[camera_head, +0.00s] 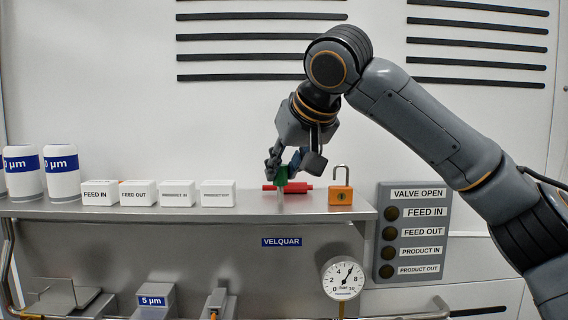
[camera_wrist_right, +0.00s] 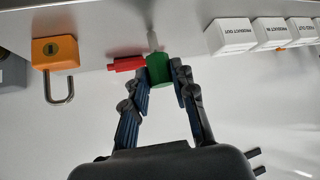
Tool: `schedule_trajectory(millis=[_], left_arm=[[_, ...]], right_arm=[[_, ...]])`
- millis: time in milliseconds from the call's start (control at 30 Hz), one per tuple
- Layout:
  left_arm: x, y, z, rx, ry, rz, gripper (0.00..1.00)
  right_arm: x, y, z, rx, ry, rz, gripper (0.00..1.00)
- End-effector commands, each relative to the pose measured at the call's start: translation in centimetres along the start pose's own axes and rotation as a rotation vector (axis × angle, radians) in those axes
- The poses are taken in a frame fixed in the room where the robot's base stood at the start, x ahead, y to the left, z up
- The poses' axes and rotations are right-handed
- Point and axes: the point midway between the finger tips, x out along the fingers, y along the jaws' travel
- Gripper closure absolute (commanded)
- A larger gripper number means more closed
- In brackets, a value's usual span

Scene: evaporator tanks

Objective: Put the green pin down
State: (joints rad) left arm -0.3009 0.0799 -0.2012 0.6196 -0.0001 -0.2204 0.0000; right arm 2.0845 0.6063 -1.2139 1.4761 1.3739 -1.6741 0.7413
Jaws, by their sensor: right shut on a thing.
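The green pin (camera_head: 281,176) is between the fingers of my right gripper (camera_head: 284,170), which is shut on it just above the steel shelf (camera_head: 240,207). In the right wrist view the green pin (camera_wrist_right: 160,69) sits between both fingertips of the right gripper (camera_wrist_right: 166,84), with a pale shank reaching beyond it. I cannot tell whether the shank touches the shelf. A red pin (camera_head: 297,186) lies on the shelf right beside the green one; it also shows in the right wrist view (camera_wrist_right: 126,64). My left gripper is not in view.
An orange padlock (camera_head: 341,196) stands to the right on the shelf. Several white labelled blocks (camera_head: 178,194) and white canisters (camera_head: 61,172) stand to the left. A valve panel (camera_head: 413,232) and a pressure gauge (camera_head: 343,278) are at the right. Shelf space shows between the blocks and red pin.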

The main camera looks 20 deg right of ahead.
Motion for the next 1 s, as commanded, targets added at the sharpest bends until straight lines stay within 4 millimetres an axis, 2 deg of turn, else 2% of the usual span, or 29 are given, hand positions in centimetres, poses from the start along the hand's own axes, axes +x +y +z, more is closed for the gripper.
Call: schedule_trajectory(millis=[167, 200, 300, 667, 700, 867, 1000], left_arm=[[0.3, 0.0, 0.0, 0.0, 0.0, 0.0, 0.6], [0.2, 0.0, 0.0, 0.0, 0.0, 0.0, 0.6], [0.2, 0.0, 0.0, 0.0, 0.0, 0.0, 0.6], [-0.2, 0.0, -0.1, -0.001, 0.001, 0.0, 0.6], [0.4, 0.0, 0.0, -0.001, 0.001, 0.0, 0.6], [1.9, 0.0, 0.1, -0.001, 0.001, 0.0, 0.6], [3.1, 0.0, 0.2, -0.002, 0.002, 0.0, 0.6]], right_arm=[[0.3, 0.0, 0.3, 0.0, 0.0, -0.001, 1.0], [0.2, 0.0, 0.2, 0.0, 0.001, -0.001, 0.68], [0.1, 0.0, 0.2, 0.0, 0.001, -0.001, 0.51], [-0.3, 0.0, -0.2, 0.0, 0.001, 0.001, 0.51], [-0.4, -0.1, 0.0, 0.0, 0.003, 0.0, 0.51], [-3.0, -0.1, 0.2, 0.0, 0.005, -0.002, 0.51], [-6.2, -0.2, 0.2, 0.0, 0.006, -0.002, 0.51]])
